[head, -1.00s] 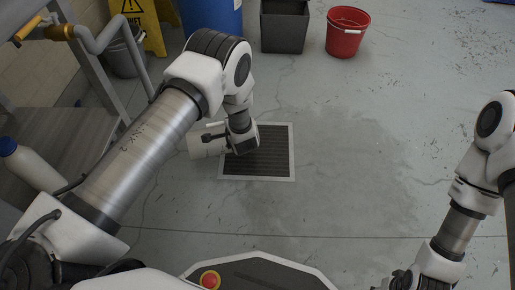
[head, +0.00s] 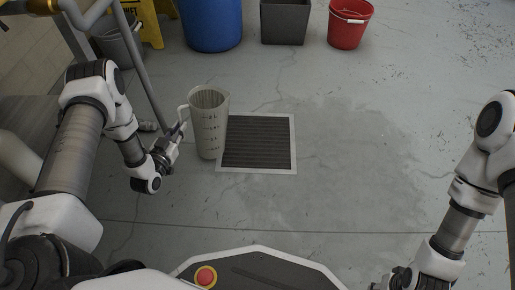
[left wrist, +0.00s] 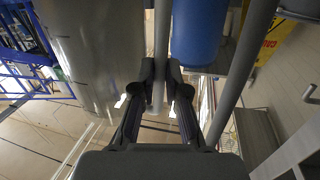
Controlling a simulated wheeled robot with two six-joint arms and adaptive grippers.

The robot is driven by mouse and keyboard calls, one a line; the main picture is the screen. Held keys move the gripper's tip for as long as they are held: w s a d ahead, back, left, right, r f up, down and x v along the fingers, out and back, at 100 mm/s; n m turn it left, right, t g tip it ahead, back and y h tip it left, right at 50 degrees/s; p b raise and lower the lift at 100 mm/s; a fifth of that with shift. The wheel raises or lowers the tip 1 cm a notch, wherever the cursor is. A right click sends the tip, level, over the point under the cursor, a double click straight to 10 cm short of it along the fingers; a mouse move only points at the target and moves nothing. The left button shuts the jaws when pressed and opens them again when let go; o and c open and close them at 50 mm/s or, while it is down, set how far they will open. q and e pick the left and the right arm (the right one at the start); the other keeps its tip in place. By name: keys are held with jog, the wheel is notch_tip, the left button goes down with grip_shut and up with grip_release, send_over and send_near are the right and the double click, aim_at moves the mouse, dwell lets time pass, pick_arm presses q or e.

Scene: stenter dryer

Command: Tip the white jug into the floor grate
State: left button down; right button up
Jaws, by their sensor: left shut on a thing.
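The white jug (head: 209,130) is close to upright, its open mouth facing up, at the left edge of the floor grate in the head view. Dark marks run down its side. My left gripper (head: 179,132) is shut on its handle, on the jug's left side. In the left wrist view the jug's wall (left wrist: 90,50) fills the left part, and the left gripper's fingers (left wrist: 158,98) close around a grey bar. The floor grate (head: 258,142) is dark and slatted with a pale frame. My right gripper (head: 398,281) is partly cut off at the bottom.
A blue barrel (head: 211,22), a grey bin (head: 285,24) and a red bucket (head: 348,25) stand at the back. A yellow wet-floor sign (head: 151,25) and a metal rail (head: 141,75) are at the left. The floor right of the grate is clear.

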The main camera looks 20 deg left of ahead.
jog(key=shift+w+f+b, duration=0.15)
jog(key=shift+f+b, duration=0.05)
jog(key=shift+f, duration=0.4)
jog(key=shift+w+f+b, duration=0.15)
jog(key=shift+f+b, duration=0.05)
jog(key=shift+f, duration=0.35)
jog(key=shift+w+f, duration=0.15)
pick_arm(q)
jog(key=shift+f+n+t, duration=0.3)
jog(key=shift+f+n, duration=0.1)
jog(key=shift+f, duration=0.35)
notch_tip(320, 180, up, 5)
jog(key=p, duration=0.4)
jog(key=shift+p, duration=0.4)
pick_arm(e)
notch_tip(320, 180, up, 5)
jog(key=shift+r, duration=0.1)
